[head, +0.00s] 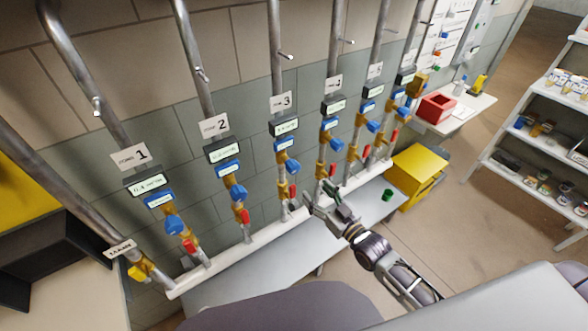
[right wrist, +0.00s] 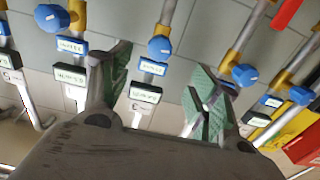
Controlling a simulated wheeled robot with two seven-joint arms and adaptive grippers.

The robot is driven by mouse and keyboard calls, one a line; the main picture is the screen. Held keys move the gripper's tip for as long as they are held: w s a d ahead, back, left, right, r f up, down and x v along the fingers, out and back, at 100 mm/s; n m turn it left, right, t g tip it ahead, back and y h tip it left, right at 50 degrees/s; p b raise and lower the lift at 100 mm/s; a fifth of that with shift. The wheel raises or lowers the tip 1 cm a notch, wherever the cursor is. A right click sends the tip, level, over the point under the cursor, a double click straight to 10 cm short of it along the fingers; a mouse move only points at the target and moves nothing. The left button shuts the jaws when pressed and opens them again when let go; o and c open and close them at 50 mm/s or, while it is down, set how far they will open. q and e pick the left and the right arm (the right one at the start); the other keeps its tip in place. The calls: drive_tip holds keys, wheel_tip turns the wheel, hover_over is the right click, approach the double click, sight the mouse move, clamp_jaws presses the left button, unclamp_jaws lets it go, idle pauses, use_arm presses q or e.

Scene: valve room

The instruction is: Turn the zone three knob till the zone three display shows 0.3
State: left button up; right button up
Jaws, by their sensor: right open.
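The zone three pipe stands in the middle of the row in the head view, with a sign "3" (head: 280,102). Below the sign is the zone three display (head: 287,127), whose digits are too small to read. Below that are a blue label (head: 283,144) and the blue zone three knob (head: 292,166). My right gripper (head: 320,197) is open and empty, low and to the right of this knob. In the right wrist view, upside down, the knob (right wrist: 160,47) and display (right wrist: 146,93) show between the two spread green-padded fingers, with no finger touching the knob. My left gripper is out of view.
Neighbouring pipes carry like knobs, such as the zone two knob (head: 238,193). Red-handled valves, one at zone three (head: 293,191), sit lower. A white bottom pipe (head: 230,262) runs along the row. A yellow box (head: 417,172) and a green cup (head: 388,194) are to the right.

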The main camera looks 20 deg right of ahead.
sight(296, 171)
drive_tip(key=shift+b+x, duration=1.75)
drive_tip(key=shift+x, duration=1.95)
drive_tip(key=shift+b+x, duration=0.85)
drive_tip(key=shift+x, duration=1.15)
drive_tip(key=shift+w+f, duration=0.15)
drive_tip(key=shift+w, duration=0.1)
use_arm(q)
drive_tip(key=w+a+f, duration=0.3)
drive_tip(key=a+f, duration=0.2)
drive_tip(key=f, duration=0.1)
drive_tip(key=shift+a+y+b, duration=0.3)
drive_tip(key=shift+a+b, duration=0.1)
drive_tip(key=shift+b, duration=0.05)
use_arm(e)
drive_tip(key=shift+x, duration=0.75)
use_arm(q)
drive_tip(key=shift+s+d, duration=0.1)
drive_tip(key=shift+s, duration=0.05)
